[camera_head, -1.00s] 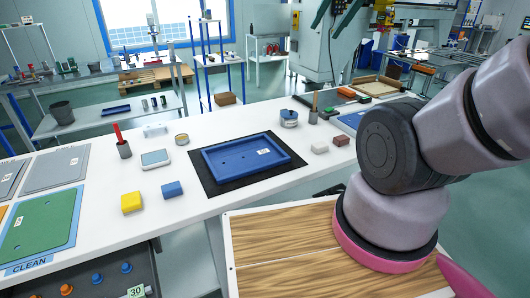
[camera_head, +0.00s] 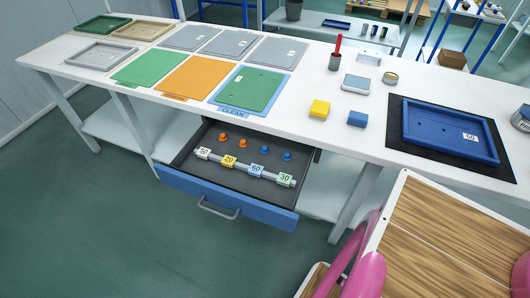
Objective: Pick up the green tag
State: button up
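The green tag (camera_head: 286,179), marked 30, is at the right end of a grey bar (camera_head: 268,175) inside the open blue drawer (camera_head: 226,200). To its left along the bar are a blue tag (camera_head: 256,170) marked 60, a yellow tag (camera_head: 228,161) marked 20 and a white tag (camera_head: 203,153) marked 50. The drawer is pulled out under the white bench, and nothing covers the green tag. My gripper is not in view. Pink parts that seem to be mine show at the lower right, apart from the drawer.
Orange pegs (camera_head: 222,137) and blue pegs (camera_head: 287,156) stand behind the bar. The bench (camera_head: 330,133) overhangs the drawer's back. Panels, a blue tray (camera_head: 450,131), yellow block (camera_head: 319,109) and blue block (camera_head: 357,119) lie on top. A wood-topped surface (camera_head: 450,235) is at lower right; floor before the drawer is clear.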

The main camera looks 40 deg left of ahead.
aim_at(284, 180)
jog(key=k+j+u, duration=0.1)
jog(key=k+u, duration=0.2)
jog(key=k, duration=0.35)
jog(key=i+l+u, duration=0.1)
jog(key=u, duration=0.35)
jog(key=l+u, duration=0.2)
jog(key=u, duration=0.2)
jog(key=l+u, duration=0.2)
jog(key=u, duration=0.25)
jog(key=l+u, duration=0.2)
jog(key=u, duration=0.2)
jog(key=i, duration=0.05)
